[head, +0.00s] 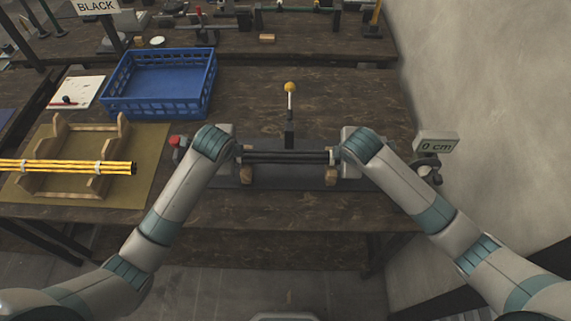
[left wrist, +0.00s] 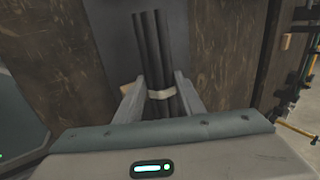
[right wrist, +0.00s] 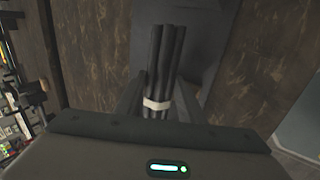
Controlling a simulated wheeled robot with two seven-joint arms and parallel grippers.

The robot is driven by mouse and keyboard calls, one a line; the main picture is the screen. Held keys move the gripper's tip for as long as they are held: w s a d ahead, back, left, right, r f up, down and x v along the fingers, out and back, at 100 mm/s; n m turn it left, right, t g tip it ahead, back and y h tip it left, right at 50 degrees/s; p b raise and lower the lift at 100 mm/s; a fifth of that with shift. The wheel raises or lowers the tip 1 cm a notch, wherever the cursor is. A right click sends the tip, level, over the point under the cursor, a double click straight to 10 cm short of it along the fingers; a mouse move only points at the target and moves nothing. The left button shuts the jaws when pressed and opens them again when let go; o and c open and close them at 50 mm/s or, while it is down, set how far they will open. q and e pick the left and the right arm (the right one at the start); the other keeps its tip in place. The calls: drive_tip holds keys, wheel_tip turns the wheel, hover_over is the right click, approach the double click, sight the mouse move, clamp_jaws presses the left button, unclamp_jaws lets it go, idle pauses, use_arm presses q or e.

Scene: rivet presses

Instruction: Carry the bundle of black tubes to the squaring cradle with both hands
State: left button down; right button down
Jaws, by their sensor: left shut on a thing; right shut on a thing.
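The bundle of black tubes (head: 288,157) lies level, left to right, between my two grippers in the head view. My left gripper (head: 241,156) is shut on its left end and my right gripper (head: 336,155) on its right end. The tubes run out between the fingers, with a pale band round them, in the left wrist view (left wrist: 151,40) and the right wrist view (right wrist: 164,50). Wooden supports (head: 246,175) on a dark grey base show just below the bundle, probably the squaring cradle. I cannot tell whether the tubes touch them.
A wooden cradle (head: 95,183) with yellow tubes (head: 60,166) stands on an olive mat at left. A blue crate (head: 160,105) is behind it. A yellow-knobbed post (head: 290,88) rises behind the bundle. A red button (head: 175,141) is left; a "0 cm" display (head: 436,145) is right.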

use_arm(q)
drive_tip(key=shift+f+b, duration=0.3)
drive_tip(key=shift+f, duration=0.1)
use_arm(e)
drive_tip(key=shift+f, duration=0.4)
use_arm(q)
drive_tip(key=c, duration=1.2)
unclamp_jaws()
use_arm(e)
drive_tip(key=c, duration=1.2)
unclamp_jaws()
use_arm(q)
drive_tip(key=v, duration=1.2)
use_arm(e)
drive_tip(key=shift+s+r, duration=0.1)
drive_tip(key=v, duration=1.1)
drive_tip(key=shift+s+r, duration=0.2)
drive_tip(key=shift+r, duration=0.15)
use_arm(q)
drive_tip(key=shift+s+d, duration=0.1)
use_arm(e)
drive_tip(key=shift+f, duration=0.1)
